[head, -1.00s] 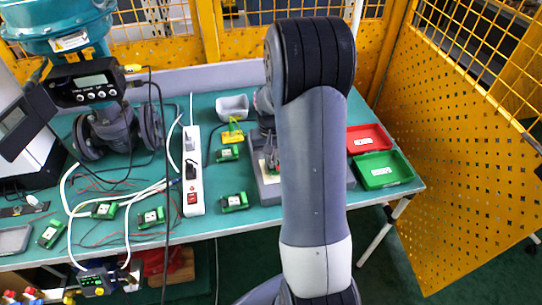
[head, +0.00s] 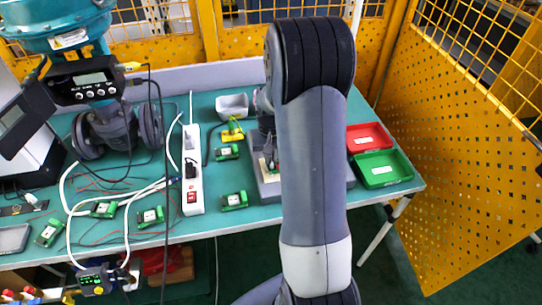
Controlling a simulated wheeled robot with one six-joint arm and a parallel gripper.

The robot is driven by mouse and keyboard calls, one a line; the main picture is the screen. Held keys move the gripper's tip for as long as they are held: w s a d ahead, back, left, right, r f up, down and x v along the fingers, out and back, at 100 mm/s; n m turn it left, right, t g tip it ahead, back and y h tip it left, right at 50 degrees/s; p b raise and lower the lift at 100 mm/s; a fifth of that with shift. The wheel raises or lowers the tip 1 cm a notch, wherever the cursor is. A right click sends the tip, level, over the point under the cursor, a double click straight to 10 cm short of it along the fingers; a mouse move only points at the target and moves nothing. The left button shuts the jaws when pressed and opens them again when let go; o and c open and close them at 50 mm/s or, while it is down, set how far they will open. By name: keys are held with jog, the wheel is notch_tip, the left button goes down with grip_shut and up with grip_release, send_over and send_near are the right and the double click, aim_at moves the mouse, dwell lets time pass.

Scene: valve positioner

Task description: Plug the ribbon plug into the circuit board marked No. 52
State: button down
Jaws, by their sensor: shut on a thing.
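Several green circuit boards with white labels lie on the teal table (head: 255,222): one by the power strip's right side (head: 234,201), one above it (head: 228,152), and others at the left (head: 151,217), (head: 104,209), (head: 50,232). Their label numbers are too small to read, so I cannot tell which is No. 52. My gripper (head: 270,157) is mostly hidden behind my arm. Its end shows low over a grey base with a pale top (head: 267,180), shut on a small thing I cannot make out. I cannot identify the ribbon plug.
A white power strip (head: 192,180) with a cable stands left of centre. A yellow-green item (head: 232,131) and grey bin (head: 232,105) are behind. Red (head: 368,137) and green (head: 384,169) trays sit right. A valve (head: 112,128) and loose cables crowd the left.

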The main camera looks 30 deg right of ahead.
jog(key=shift+f, duration=0.15)
jog(key=c, duration=1.4)
grip_release()
jog(key=shift+a, duration=0.1)
jog(key=shift+c, duration=0.6)
jog(key=shift+o, duration=0.6)
